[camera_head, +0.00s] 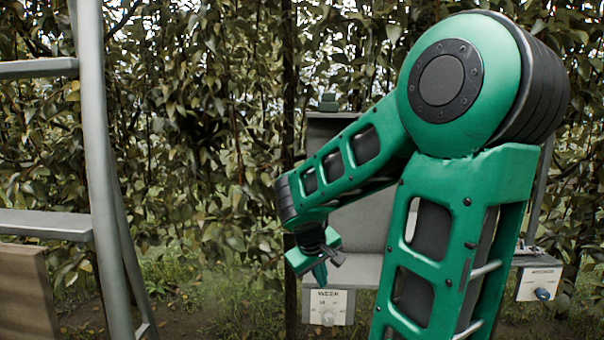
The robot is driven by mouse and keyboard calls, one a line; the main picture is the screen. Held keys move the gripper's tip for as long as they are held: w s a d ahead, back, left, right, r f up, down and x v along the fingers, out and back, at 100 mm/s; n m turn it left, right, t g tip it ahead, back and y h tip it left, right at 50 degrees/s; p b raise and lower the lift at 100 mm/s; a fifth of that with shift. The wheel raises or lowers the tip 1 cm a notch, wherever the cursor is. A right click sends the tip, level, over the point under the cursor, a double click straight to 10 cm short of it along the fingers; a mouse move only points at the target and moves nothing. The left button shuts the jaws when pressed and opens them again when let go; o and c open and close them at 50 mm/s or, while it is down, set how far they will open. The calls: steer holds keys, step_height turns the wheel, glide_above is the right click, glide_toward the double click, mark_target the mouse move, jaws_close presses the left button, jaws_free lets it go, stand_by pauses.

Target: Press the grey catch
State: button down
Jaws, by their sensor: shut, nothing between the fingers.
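My gripper (321,272) is at the end of my green arm, in the middle of the head view. It points down and its fingers look shut and empty. It is just above, or in front of, a white panel marked WEEK (328,306) with a round dial; I cannot tell whether they touch. I cannot make out the grey catch for certain. My arm covers much of the grey stand (355,228) behind it, so the catch may be hidden there.
A second white panel with a blue knob (541,285) is at the right. A grey ladder (96,150) stands at the left, with a wooden board (28,290) below its step. Leafy trees fill the back. Open ground lies between ladder and stand.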

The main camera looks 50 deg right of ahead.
steer(key=w+d+r+n+t+h, duration=0.35)
steer(key=w+d+r+h, duration=0.3)
steer(key=w+r, duration=0.45)
steer(key=w+a+r+n+t+h, duration=0.1)
steer(key=w+r+n+h, duration=0.1)
steer(key=r, duration=0.4)
steer(key=w+a+r+n+t+h, duration=0.1)
steer(key=w+a+r+n+h, duration=0.1)
steer(key=w+r, duration=0.3)
steer(key=shift+w+a+r+n+t, duration=0.25)
steer(key=shift+w+r+n+t, duration=0.1)
steer(key=shift+r+n, duration=0.3)
steer(key=w+d, duration=0.1)
steer(key=d, duration=1)
steer(key=shift+d, duration=0.3)
